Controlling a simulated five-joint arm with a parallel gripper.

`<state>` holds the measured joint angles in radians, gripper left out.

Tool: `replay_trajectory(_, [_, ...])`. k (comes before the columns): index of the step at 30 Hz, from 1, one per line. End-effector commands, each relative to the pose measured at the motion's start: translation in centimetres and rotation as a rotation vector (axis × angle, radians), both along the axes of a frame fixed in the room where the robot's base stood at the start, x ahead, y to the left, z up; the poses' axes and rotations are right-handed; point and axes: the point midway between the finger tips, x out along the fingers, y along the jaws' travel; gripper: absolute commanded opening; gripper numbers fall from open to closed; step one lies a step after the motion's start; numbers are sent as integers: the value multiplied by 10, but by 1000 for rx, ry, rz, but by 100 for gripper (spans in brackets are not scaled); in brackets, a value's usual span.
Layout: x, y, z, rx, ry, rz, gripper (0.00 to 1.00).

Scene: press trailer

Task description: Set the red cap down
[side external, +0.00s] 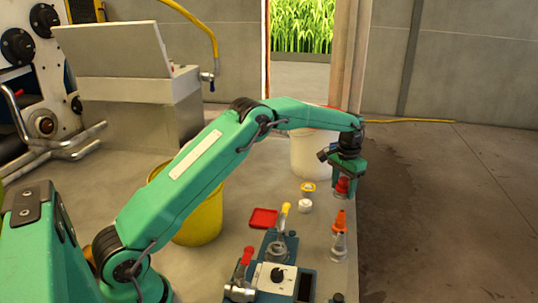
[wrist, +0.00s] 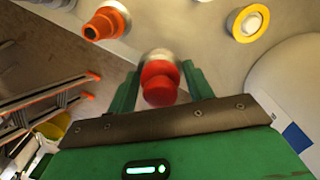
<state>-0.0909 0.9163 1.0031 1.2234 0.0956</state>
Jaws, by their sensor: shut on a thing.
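The red cap (side external: 343,185) is held low at the right side of the grey work surface. My gripper (side external: 344,178) is shut on it from above. In the wrist view the red cap (wrist: 160,83) sits between the two green fingers, its rounded end toward the camera. A silvery round part (wrist: 157,56) shows just beyond the cap. I cannot tell whether it belongs to the cap or stands beneath it, or whether the cap touches anything.
An orange cone-shaped piece (side external: 340,221) stands on a grey fitting close in front. A yellow-rimmed disc (side external: 308,188) and a white cap (side external: 305,206) lie to the left. A red tray (side external: 263,217), lever unit (side external: 275,275), white bucket (side external: 312,157) and yellow bucket (side external: 197,215) stand around.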

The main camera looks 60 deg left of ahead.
Motion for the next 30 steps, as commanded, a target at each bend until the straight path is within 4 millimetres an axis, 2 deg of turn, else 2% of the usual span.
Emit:
replay_trajectory(6, [0,0,-24,0,0,0,26])
replay_trajectory(16, [0,0,-32,0,-1,0,26])
replay_trajectory(25, [0,0,-68,0,0,0,26])
replay_trajectory(30, [0,0,-77,0,-1,0,26])
